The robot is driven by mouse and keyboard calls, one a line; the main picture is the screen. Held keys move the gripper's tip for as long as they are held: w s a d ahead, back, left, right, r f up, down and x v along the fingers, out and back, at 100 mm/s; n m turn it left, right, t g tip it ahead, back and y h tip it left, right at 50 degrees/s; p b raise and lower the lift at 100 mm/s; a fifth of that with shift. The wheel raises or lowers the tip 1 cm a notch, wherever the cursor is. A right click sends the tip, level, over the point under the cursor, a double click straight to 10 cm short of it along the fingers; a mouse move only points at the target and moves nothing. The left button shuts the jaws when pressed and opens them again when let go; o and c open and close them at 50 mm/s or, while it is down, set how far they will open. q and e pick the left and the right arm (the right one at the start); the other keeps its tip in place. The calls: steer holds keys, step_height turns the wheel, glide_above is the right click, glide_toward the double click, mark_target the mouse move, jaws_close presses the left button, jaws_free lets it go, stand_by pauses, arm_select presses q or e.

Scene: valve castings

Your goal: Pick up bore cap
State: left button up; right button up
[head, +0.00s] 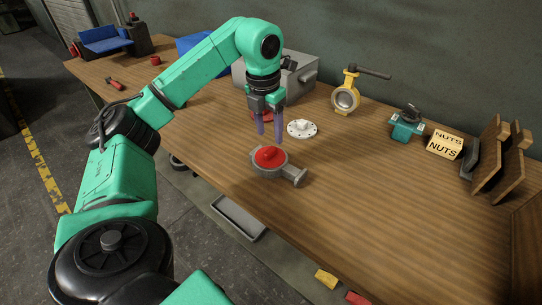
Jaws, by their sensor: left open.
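A red cap (266,159) with a raised knob, which looks like the bore cap, sits on the round grey valve casting (295,175) near the table's front edge. My left gripper (270,136) points down with its two fingers apart and nothing between them. It appears just above and behind the red cap, apart from it. Another flat red piece (258,116) lies behind the gripper fingers and is partly hidden by them. My right gripper is not in view.
A white flange (302,130) lies close to the right of my fingers. A grey box (300,78), a yellow valve (346,98), a teal valve (405,124), a nuts box (444,144) and a wooden rack (490,165) stand behind. The table's front right is clear.

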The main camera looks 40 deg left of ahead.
arm_select(q)
step_height(320, 180, down, 5)
steer(key=shift+f+p, duration=0.1)
steer(key=shift+p, duration=0.2)
steer(key=shift+w+f, duration=0.15)
steer(key=shift+f, duration=0.1)
jaws_close()
steer(key=shift+r, duration=0.15)
step_height(320, 180, up, 10)
steer(key=p, duration=0.1)
step_height(320, 180, up, 10)
steer(key=p, duration=0.6)
glide_above(270, 150)
steer(key=shift+f, duration=0.2)
